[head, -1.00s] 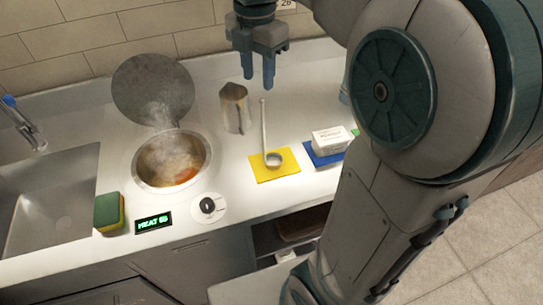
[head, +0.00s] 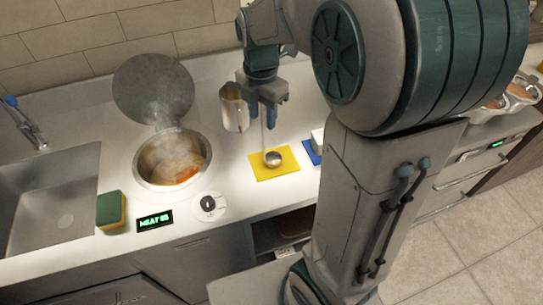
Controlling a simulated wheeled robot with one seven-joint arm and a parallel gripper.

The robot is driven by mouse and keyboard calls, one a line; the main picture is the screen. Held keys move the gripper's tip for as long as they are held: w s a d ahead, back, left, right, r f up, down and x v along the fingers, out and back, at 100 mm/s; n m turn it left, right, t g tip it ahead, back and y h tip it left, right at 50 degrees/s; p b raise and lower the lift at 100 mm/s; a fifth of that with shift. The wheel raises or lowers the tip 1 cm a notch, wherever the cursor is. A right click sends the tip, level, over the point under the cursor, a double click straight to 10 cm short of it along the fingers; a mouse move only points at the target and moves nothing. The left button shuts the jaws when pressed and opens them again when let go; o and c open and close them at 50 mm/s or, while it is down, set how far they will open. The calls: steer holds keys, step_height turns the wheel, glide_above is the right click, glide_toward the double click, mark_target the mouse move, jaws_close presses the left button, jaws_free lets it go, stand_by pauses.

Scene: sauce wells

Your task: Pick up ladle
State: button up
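The ladle (head: 272,159) has a round metal bowl over the yellow mat (head: 286,168) and a thin handle standing up from it. My gripper (head: 260,124) points down at the upper part of the handle, with its two blue fingers spread on either side of it in the picture. The fingers look open, with a gap between them and the handle. The top of the handle is hidden by my gripper.
A metal pitcher (head: 232,108) stands close left of my gripper. A steaming pot (head: 146,181) is set in the counter, its lid (head: 152,88) raised behind. A white box (head: 318,139) on a blue mat (head: 311,153) is partly hidden by my arm. A sponge (head: 110,210) lies near the sink.

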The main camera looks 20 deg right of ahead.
jaws_close()
steer(key=shift+r, duration=0.15)
